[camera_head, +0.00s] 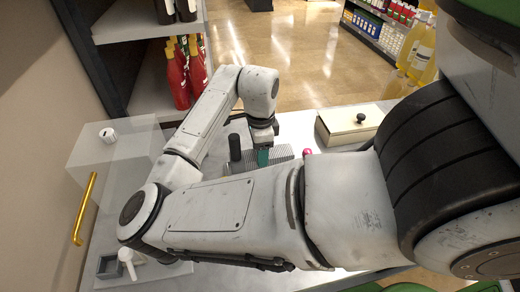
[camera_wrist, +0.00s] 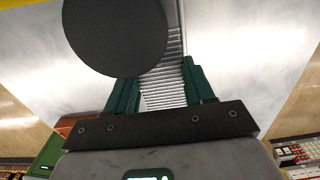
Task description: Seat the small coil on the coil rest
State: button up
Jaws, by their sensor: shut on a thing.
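My gripper (camera_head: 263,158) is low at the middle of the table, over a ribbed grey metal body (camera_head: 284,153). In the wrist view its green fingers (camera_wrist: 158,92) stand either side of the ribbed grey metal (camera_wrist: 168,75) and are shut on it. The contact itself is partly hidden. A black upright cylinder (camera_head: 235,147) stands just left of the gripper. Its round dark top (camera_wrist: 115,35) covers the upper left of the wrist view. I cannot make out which part is the small coil or the coil rest.
A beige box with a black knob (camera_head: 348,124) stands right of the gripper, with a pink ball (camera_head: 307,152) nearer. At left are a clear box (camera_head: 100,150) with a gold handle (camera_head: 84,208), a grey square holder (camera_head: 108,265) and a white part (camera_head: 128,258). Shelves with bottles stand behind.

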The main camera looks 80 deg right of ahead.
jog(key=shift+f+b, duration=0.45)
jog(key=shift+f, duration=0.65)
dwell(1.6)
jog(key=o, duration=1.4)
jog(key=shift+r+p, duration=3.75)
jog(key=shift+r, duration=0.75)
